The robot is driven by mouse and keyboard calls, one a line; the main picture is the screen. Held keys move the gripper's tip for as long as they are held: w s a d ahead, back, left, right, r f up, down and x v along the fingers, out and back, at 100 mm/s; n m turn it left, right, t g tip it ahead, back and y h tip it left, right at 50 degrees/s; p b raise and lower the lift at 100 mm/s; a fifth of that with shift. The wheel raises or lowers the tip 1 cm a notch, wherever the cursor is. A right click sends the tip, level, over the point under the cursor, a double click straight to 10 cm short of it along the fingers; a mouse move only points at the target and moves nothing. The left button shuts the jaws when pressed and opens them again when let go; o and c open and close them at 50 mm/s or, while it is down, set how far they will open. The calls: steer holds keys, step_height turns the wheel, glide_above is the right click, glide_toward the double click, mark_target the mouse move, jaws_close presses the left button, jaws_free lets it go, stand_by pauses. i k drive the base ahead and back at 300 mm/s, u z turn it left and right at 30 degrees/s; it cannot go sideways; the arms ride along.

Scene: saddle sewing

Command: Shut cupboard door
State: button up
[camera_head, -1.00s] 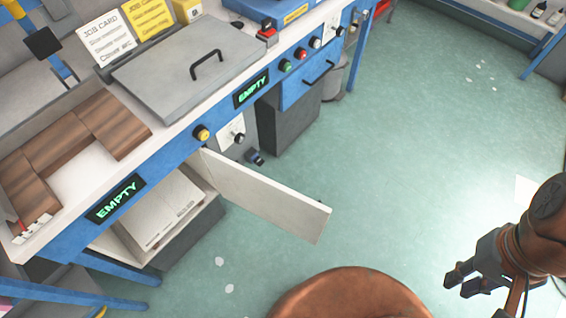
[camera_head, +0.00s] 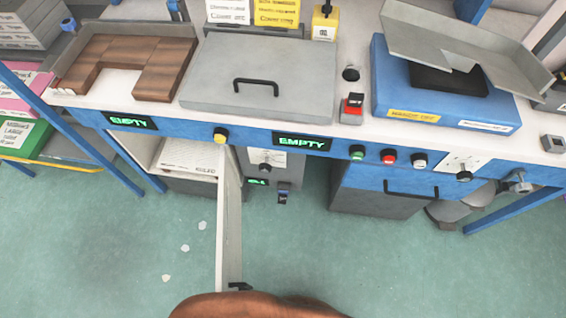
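The cupboard door (camera_head: 230,220) is a pale panel under the blue-fronted bench. It stands wide open, swung out toward me and seen nearly edge-on, with a small dark handle at its near end. The cupboard (camera_head: 188,157) behind it is open on the left of the door and holds pale stacked sheets or boxes with print on them. My gripper is not in view now. A brown rounded part of my own body covers the bottom middle and hides the floor near the door's lower end.
The bench top (camera_head: 345,135) carries a grey lidded box (camera_head: 262,75), a brown wooden tray (camera_head: 135,62) and a blue machine (camera_head: 440,95). A blue drawer unit (camera_head: 395,190) stands right of the door. Blue legs and a rack stand at left.

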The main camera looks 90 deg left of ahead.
mark_target(229, 271)
steer(key=i, duration=0.5)
steer(key=u, duration=3.35)
steer(key=k, duration=1.25)
steer(key=u, duration=1.25)
steer(key=i, duration=0.5)
steer(key=u, duration=0.1)
